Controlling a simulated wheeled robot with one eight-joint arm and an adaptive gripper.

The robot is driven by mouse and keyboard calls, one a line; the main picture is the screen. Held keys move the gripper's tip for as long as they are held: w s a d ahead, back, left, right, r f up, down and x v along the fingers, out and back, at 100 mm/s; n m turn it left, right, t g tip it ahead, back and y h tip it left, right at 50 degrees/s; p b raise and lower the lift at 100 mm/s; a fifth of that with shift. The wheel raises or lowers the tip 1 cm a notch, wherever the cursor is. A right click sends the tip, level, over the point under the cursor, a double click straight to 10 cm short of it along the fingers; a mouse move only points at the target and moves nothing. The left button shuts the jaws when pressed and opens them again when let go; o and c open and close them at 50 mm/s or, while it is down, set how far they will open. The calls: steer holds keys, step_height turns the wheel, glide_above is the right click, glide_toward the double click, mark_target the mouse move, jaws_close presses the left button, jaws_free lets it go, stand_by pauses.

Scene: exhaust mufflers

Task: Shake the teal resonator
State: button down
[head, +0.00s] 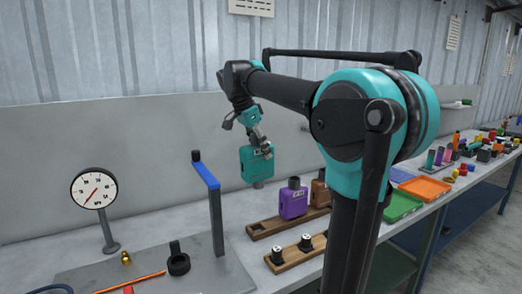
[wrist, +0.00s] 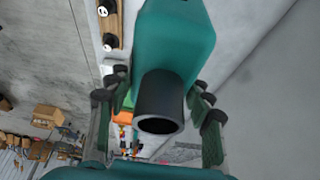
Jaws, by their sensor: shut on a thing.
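The teal resonator (head: 256,165) is a boxy teal body with a label and short pipe ends, held upright in the air above the bench in the head view. My gripper (head: 262,143) is above it and shut on its top pipe. In the wrist view the resonator (wrist: 175,45) fills the upper middle, with its black pipe (wrist: 160,105) between my gripper's fingers (wrist: 158,112). Its lower pipe end hangs clear of the bench in the head view.
A purple resonator (head: 293,202) and a brown one (head: 320,191) stand on a wooden rack (head: 265,229). A second rack (head: 290,260) is in front. A blue-topped stand (head: 214,205) and a dial gauge (head: 94,189) are to the left. Green (head: 402,207) and orange (head: 425,189) trays lie right.

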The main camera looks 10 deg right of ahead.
step_height(320, 180, up, 7)
steer(key=shift+f, duration=0.1)
step_height(320, 180, down, 7)
stand_by(3.2)
stand_by(1.4)
